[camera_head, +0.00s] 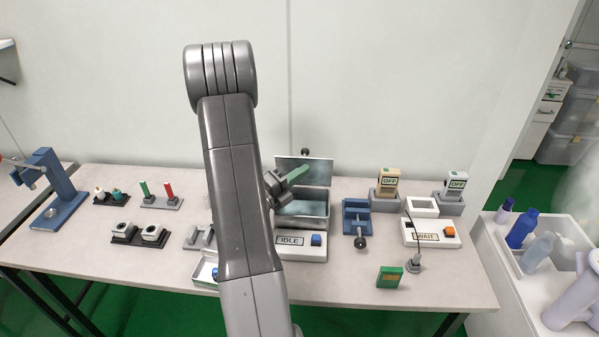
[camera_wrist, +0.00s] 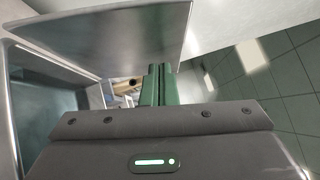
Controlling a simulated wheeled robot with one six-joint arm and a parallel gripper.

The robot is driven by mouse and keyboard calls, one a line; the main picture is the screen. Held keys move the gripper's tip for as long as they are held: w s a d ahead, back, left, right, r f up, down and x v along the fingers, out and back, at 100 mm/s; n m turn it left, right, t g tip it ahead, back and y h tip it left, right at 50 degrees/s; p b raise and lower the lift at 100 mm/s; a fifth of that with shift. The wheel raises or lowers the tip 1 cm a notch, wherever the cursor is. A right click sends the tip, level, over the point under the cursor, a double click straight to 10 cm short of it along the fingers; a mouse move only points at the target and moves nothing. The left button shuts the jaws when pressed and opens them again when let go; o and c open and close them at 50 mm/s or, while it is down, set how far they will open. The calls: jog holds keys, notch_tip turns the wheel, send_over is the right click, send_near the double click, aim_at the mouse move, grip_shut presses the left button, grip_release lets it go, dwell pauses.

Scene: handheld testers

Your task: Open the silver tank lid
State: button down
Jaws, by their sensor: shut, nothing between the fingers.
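The silver tank (camera_head: 304,208) stands on the table at the middle, behind the IDLE box. Its lid (camera_head: 318,172) is up, standing open at the back, with a dark knob (camera_head: 305,152) at its top edge. My gripper (camera_head: 298,172) is in front of the raised lid, above the open tank. In the wrist view its green fingers (camera_wrist: 160,84) are together with nothing between them. The lid (camera_wrist: 120,40) fills the upper left there, and the tank's wall (camera_wrist: 14,115) shows at the left. Whether the fingers touch the lid cannot be told.
The IDLE box (camera_head: 289,247) with a blue button is in front of the tank. A blue vise-like fixture (camera_head: 356,218) stands to its right. Two OFF testers (camera_head: 389,182) and a WAIT box (camera_head: 426,236) are farther right. My arm hides part of the table's left middle.

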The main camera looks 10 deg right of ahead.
aim_at(299, 162)
jog(key=shift+w+r, duration=0.1)
dwell(0.3)
jog(key=shift+w+d+r+p, duration=0.15)
jog(key=shift+r+p, duration=0.25)
jog(key=shift+p, duration=0.75)
jog(key=shift+w+r+n+y+p, duration=0.2)
jog(key=shift+w+n+y+p, duration=0.25)
jog(key=shift+p, duration=0.7)
jog(key=p, duration=0.2)
jog(key=w+n+y+p, duration=0.1)
jog(key=p, duration=0.1)
jog(key=shift+w+d+r+g, duration=0.1)
jog(key=shift+d+r+g, duration=0.15)
jog(key=shift+g, duration=0.15)
jog(key=shift+w+d+f+n+y+p, duration=0.1)
jog(key=shift+w+f+n+y+p, duration=0.1)
jog(key=shift+w+n+y+p, duration=0.35)
jog(key=shift+s, duration=0.3)
